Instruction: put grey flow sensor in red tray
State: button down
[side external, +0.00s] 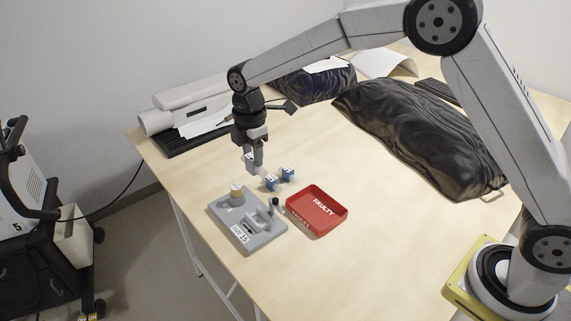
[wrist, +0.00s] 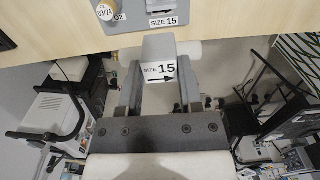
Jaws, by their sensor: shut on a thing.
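The grey flow sensor (wrist: 158,47) is between my gripper's fingers (wrist: 159,85) in the wrist view. It is a grey block with white tube ends and a label reading "SIZE 15" with an arrow. My gripper (side external: 255,164) is shut on it. In the side view my gripper is above the table, behind the grey plate; the sensor is small and partly hidden there. The red tray (side external: 302,225), marked "FAULTY", lies on the table in front and to the right of my gripper. No object shows in it.
A grey plate (side external: 225,213) with a raised fixture, a yellowish cap and a size label stands left of the tray. A black bag (side external: 415,130) lies behind. Table right of the tray is clear.

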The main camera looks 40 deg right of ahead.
jog(key=s+d, duration=0.7)
jog(key=s, duration=0.3)
jog(key=s+d, duration=0.7)
jog(key=s, duration=0.3)
jog(key=shift+s+f, duration=0.15)
jog(key=shift+f, duration=2.15)
jog(key=w+f, duration=0.9)
jog(key=w, duration=0.4)
jog(key=shift+w+f, duration=0.15)
jog(key=shift+w, duration=0.1)
jog(key=shift+d, duration=0.1)
